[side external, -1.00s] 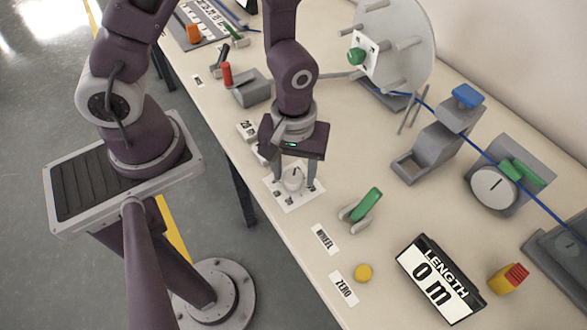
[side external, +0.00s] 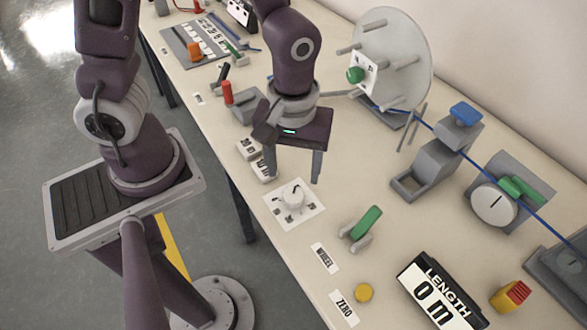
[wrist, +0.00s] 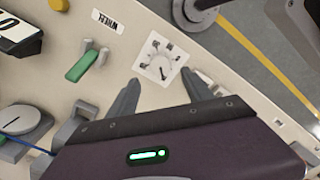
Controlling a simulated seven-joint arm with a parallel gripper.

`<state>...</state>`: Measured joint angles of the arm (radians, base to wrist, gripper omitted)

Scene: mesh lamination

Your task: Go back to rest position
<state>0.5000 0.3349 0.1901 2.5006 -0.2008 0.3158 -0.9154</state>
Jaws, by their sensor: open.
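My gripper (side external: 292,178) is open and empty. It hangs above the table, just behind the white dial knob (side external: 292,195) in the side view, and apart from it. The knob stands on a white square plate with dark marks (side external: 312,214). In the wrist view the two fingers (wrist: 164,92) are spread wide, and the knob (wrist: 160,62) shows beyond their tips with nothing between the fingers.
A green-handled lever (side external: 365,222), yellow button (side external: 363,292) and LENGTH display (side external: 438,292) stand nearer the camera. A grey reel (side external: 400,50) with a blue cable stands behind. A red-handled part (side external: 227,92) is left of my gripper.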

